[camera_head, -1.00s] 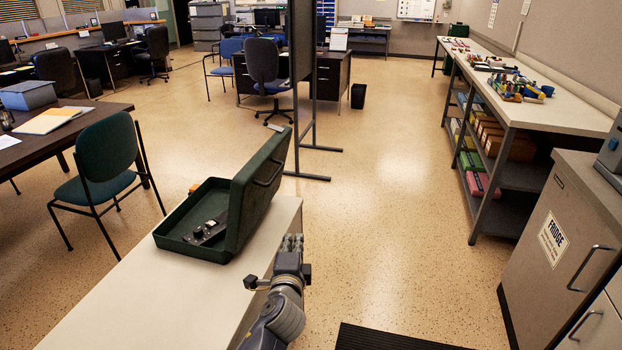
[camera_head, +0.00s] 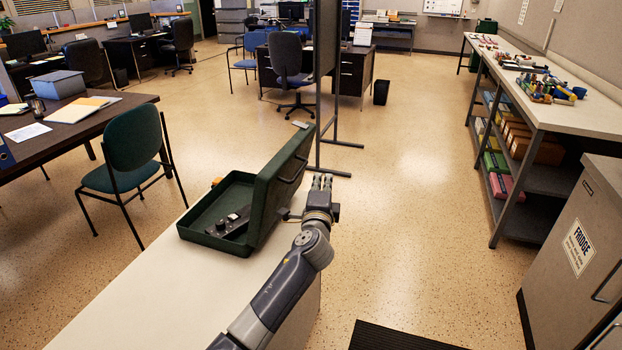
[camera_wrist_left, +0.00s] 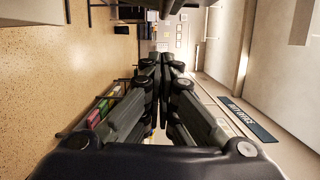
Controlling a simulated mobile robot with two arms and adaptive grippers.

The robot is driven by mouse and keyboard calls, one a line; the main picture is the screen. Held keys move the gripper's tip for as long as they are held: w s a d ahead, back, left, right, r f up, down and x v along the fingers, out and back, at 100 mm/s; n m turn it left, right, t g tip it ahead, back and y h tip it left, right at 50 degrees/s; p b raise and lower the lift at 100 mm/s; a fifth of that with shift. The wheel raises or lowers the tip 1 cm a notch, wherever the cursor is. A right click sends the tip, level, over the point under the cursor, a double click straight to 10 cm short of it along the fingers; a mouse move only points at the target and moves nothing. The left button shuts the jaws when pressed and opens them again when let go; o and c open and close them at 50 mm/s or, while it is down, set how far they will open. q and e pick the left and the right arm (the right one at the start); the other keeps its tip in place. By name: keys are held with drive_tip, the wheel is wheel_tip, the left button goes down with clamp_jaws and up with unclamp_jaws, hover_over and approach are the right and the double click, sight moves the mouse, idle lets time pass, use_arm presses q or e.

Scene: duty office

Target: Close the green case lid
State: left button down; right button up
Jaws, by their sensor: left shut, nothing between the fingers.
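The green case (camera_head: 218,242) sits on the pale bench top (camera_head: 170,295) in the head view. Its lid (camera_head: 282,180) stands up at the right side, tilted a little outward, with a handle on its outer face. A dark device with a dial lies inside the case base. My left gripper (camera_head: 321,182) is just right of the lid's outer face, fingers together and pointing away from me. I cannot tell whether it touches the lid. In the left wrist view the shut fingers (camera_wrist_left: 165,65) show with nothing between them. My right gripper is not in view.
A green chair (camera_head: 128,150) and a dark desk (camera_head: 100,122) stand to the left. A partition (camera_head: 326,60) stands behind the case. A long workbench (camera_head: 560,115) and a fridge cabinet (camera_head: 575,220) are at right. The floor between is open.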

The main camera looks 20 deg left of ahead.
sight(290, 183)
use_arm(q)
drive_tip(key=shift+a+p, duration=0.35)
drive_tip(key=shift+a, duration=1.35)
drive_tip(key=shift+r, duration=0.1)
